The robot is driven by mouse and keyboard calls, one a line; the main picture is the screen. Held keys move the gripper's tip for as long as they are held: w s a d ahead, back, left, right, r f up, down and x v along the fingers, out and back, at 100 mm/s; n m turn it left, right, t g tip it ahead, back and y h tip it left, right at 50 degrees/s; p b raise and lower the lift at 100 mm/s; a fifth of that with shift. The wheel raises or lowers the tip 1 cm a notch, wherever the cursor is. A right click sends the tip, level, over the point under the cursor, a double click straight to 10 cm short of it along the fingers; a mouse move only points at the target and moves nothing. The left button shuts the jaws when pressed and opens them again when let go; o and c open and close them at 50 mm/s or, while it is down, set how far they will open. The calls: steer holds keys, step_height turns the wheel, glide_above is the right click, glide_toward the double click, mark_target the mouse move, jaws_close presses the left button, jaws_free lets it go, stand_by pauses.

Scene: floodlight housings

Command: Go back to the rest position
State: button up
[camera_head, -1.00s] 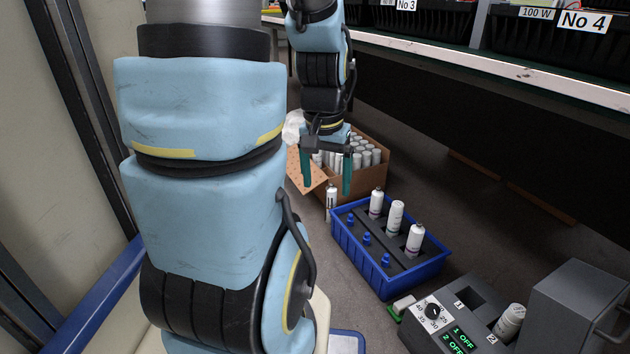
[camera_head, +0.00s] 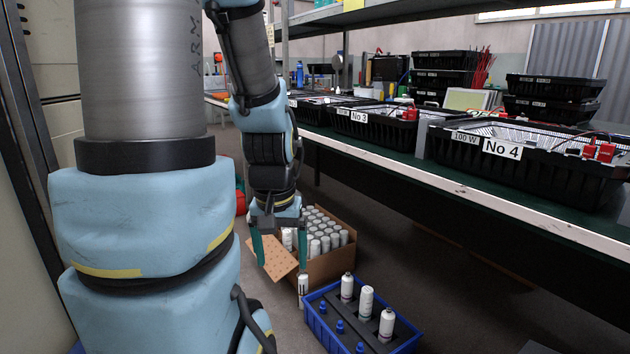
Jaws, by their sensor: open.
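My gripper (camera_head: 281,250) hangs at the end of my blue arm, pointing down, left of the picture's middle. Its two green fingers are apart with nothing between them that I can make out. It appears in front of a cardboard box (camera_head: 335,267) full of white-capped bottles, and its fingers overlap the box's open flap in the picture. I cannot tell the exact gap between them. A white bottle (camera_head: 303,284) stands upright just below and right of the fingers, beside a blue crate (camera_head: 405,345).
The blue crate holds white bottles and blue-capped ones in a dark insert. A long workbench (camera_head: 480,198) runs along the right, carrying black trays labelled No 3 (camera_head: 375,127) and No 4 (camera_head: 530,160). A shelf (camera_head: 390,14) spans above it. Grey floor lies below the bench.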

step_height(320, 180, up, 30)
steer(key=p, duration=2.7)
steer(key=shift+f, duration=0.2)
